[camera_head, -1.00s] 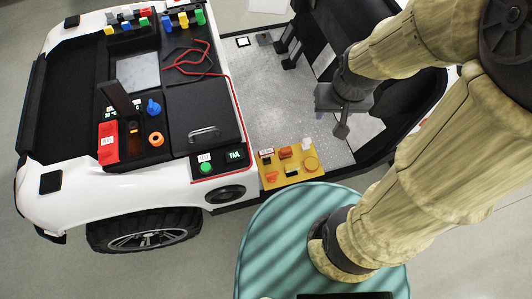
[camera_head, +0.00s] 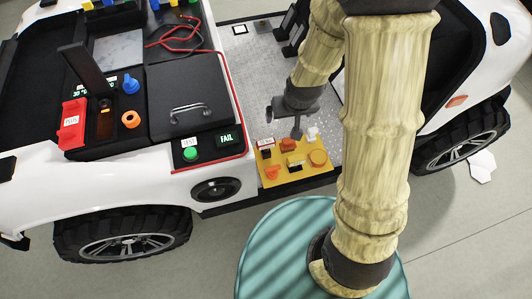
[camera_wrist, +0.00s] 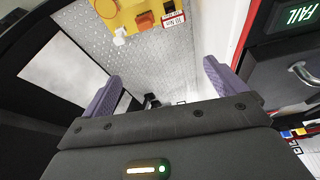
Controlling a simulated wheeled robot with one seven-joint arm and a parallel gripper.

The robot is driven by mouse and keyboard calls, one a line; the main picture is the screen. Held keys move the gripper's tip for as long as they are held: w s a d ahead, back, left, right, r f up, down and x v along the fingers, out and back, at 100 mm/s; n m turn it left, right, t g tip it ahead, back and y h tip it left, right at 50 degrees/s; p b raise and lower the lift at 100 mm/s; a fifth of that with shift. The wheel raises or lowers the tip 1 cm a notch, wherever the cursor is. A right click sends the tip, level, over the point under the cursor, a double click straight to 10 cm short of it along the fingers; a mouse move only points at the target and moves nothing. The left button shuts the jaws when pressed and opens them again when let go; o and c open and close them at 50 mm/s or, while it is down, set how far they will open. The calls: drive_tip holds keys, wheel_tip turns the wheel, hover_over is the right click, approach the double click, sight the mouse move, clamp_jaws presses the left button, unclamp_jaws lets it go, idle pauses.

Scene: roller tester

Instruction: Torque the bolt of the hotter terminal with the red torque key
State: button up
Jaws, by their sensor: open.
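A yellow tray (camera_head: 284,179) on the vehicle's side step holds small orange-red pieces (camera_head: 288,145), a white piece (camera_head: 312,132) and a red-and-white label (camera_head: 266,142). In the wrist view the label (camera_wrist: 174,18) seems to read 10 Nm. I cannot tell which piece is the red torque key. My gripper (camera_head: 298,132) points down just behind the tray. In the wrist view its purple fingers (camera_wrist: 160,72) are apart with nothing between them. A blue knob (camera_head: 131,84) and an orange knob (camera_head: 130,119) stand on the vehicle's panel. The terminal temperatures are unreadable.
A FAIL display (camera_head: 226,138) and a green TEST button (camera_head: 190,154) sit on the front edge. The metal floor (camera_head: 250,75) is mostly clear.

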drive_tip(key=w+a+f+b, duration=0.1)
drive_tip(key=a+f+b, duration=0.1)
drive_tip(key=f+b, duration=0.2)
drive_tip(key=w+a+f+n+b, duration=0.1)
drive_tip(key=a+f+b, duration=0.2)
drive_tip(key=f, duration=0.8)
drive_tip(key=shift+w+f+b, duration=0.15)
drive_tip(key=shift+w+b, duration=0.1)
drive_tip(key=shift+b, duration=0.25)
drive_tip(key=b, duration=0.2)
approach(266, 143)
drive_tip(key=x, duration=0.5)
drive_tip(key=shift+s+d+f, duration=0.1)
drive_tip(key=shift+f, duration=0.2)
drive_tip(key=shift+w+f, duration=0.2)
drive_tip(key=shift+f, duration=0.15)
drive_tip(key=b+x, duration=0.1)
drive_tip(key=x, duration=0.4)
drive_tip(key=shift+w, duration=0.2)
